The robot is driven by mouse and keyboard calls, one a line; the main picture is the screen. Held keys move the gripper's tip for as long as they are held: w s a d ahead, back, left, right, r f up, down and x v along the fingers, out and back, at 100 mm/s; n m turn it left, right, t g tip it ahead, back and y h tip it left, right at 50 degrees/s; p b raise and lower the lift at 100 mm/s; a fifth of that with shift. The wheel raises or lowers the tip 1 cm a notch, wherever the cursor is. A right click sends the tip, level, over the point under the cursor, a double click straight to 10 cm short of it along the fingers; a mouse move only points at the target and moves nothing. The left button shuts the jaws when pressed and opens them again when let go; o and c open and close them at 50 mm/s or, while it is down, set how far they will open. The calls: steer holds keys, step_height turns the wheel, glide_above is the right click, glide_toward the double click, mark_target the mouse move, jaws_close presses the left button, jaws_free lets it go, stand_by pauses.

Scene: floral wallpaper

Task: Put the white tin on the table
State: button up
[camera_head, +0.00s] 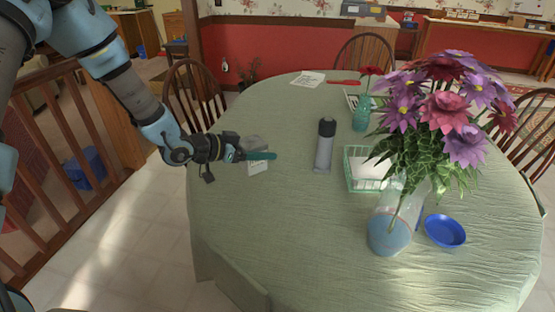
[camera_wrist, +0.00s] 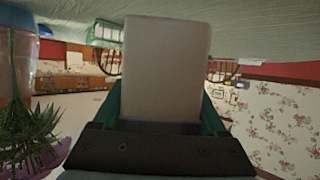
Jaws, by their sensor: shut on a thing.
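The white tin (camera_head: 257,168) is a pale, box-shaped thing held at the left part of the table (camera_head: 290,230). Parts of it show above and below the teal finger of my gripper (camera_head: 262,156). In the wrist view the tin (camera_wrist: 165,70) stands between the two teal fingers, which are shut on it, and it fills the middle. That view is upside down, with the green tablecloth (camera_wrist: 260,20) along its top and the tin's end close to it. I cannot tell whether the tin touches the cloth.
A grey bottle (camera_head: 324,147) stands right of my gripper. The table's front left is clear. Chairs surround it.

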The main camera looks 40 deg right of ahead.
steer(key=shift+f+p, duration=0.75)
steer(key=shift+f, duration=3)
steer(key=shift+f, duration=0.2)
steer(key=o, duration=1.6)
steer(key=shift+c, duration=0.2)
steer(key=shift+r, duration=0.15)
steer(key=shift+a+r, duration=0.1)
steer(key=shift+r, duration=0.05)
steer(key=b+v, duration=0.2)
steer(key=v, duration=0.9)
steer(key=shift+a, duration=0.4)
